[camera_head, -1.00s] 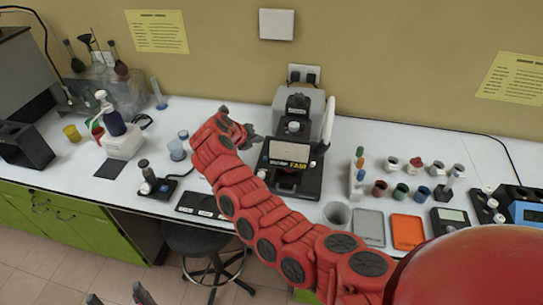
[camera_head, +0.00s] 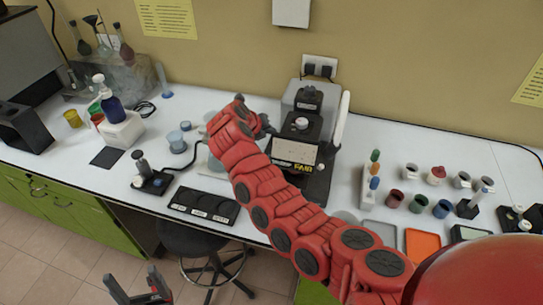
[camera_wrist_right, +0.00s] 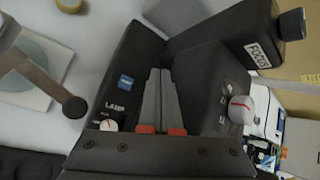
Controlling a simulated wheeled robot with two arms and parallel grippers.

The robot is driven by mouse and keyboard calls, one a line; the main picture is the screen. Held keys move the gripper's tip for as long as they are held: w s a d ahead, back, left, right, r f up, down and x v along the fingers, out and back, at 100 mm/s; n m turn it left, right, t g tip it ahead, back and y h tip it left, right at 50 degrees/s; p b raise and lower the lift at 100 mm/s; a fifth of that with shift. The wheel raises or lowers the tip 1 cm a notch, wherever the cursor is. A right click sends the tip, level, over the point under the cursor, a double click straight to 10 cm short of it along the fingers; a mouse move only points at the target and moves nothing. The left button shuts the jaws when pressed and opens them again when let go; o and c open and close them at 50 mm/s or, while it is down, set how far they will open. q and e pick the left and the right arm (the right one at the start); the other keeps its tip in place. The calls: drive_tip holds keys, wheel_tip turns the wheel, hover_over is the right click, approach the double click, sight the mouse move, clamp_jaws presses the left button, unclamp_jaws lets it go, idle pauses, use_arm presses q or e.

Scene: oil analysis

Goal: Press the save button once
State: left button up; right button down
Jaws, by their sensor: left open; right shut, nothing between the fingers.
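A low black panel (camera_head: 203,205) with a row of small pale labels lies at the front edge of the bench; the labels are too small to read, so I cannot tell which is the save button. A black and grey instrument (camera_head: 304,125) with a screen stands right of it. My right gripper (camera_head: 264,124) is beside the instrument's left side, partly hidden by its red arm. My left gripper (camera_head: 133,275) is open, low in front of the bench.
A small stand device (camera_head: 150,178) sits left of the panel. Several small cups and an orange tray (camera_head: 422,245) stand right. A stool (camera_head: 200,240) is under the bench.

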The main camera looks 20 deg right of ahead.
wheel_tip(320, 180, down, 8)
drive_tip(key=b, duration=0.4)
drive_tip(key=shift+f, duration=0.1)
drive_tip(key=shift+w+f, duration=0.1)
drive_tip(key=shift+f, duration=0.2)
drive_tip(key=shift+r, duration=0.1)
idle(1.6)
drive_tip(key=shift+f+b, duration=0.4)
drive_tip(key=shift+b, duration=0.1)
